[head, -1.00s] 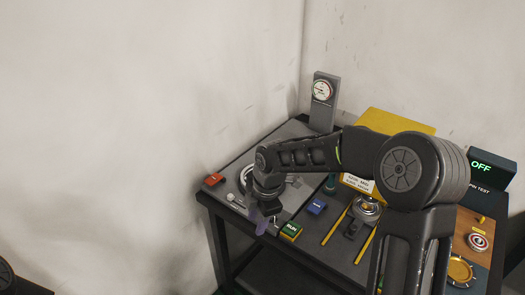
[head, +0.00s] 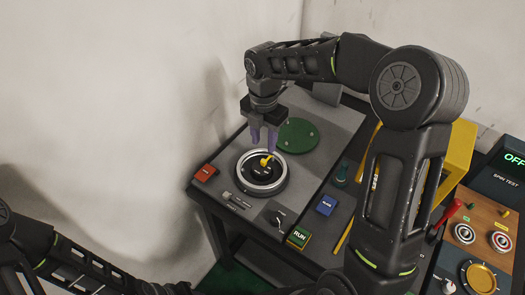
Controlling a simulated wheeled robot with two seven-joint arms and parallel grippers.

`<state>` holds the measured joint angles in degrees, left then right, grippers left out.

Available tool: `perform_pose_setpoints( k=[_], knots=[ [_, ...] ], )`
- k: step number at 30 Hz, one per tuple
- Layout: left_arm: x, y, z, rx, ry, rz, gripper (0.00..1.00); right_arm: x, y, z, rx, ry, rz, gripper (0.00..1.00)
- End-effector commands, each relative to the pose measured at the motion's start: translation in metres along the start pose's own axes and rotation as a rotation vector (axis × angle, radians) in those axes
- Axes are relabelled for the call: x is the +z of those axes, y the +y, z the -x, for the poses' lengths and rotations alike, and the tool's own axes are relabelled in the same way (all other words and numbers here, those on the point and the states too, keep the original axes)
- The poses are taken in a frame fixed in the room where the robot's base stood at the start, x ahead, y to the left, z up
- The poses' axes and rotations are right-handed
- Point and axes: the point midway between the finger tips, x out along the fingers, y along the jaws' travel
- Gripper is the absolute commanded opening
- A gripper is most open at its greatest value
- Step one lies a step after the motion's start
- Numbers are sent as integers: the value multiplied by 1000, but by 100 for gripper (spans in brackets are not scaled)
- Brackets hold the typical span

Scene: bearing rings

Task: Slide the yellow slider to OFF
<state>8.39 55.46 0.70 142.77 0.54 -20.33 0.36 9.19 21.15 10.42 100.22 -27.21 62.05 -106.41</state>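A small yellow piece (head: 266,160) stands on the dark centre of the round metal ring unit (head: 242,185); whether it is the yellow slider I cannot tell. Another small yellow piece (head: 507,213) is on the wooden part of the spin test panel at the far right, too small to make out. The panel's display (head: 514,159) reads OFF. My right gripper (head: 263,149) points down over the ring unit, its purple fingers apart with nothing seen between them. Its tips are close to the yellow piece; contact cannot be told. My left arm enters at bottom left; its fingers are not seen.
A red block (head: 205,173), a pale lever (head: 228,196), a blue block (head: 326,205) and a green RUN button (head: 299,237) surround the ring unit. A green disc (head: 298,135) lies behind it. A red-handled lever (head: 449,211) stands at right.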

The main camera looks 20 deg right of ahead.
Motion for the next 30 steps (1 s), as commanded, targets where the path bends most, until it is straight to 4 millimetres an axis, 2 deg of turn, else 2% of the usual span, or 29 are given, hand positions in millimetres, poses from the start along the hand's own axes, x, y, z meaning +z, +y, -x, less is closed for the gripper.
perform_pose_setpoints(
  k=[8,22,30],
  knots=[
    [-1,1,2,0,1,0,36,0,0,-9,-1,1,-2,36],
    [1,3,12,-4,-2,3,36,0,0,-73,-2,2,-1,36],
    [1,3,12,-4,-2,3,36,0,0,-79,1,0,-2,36]
  ],
)
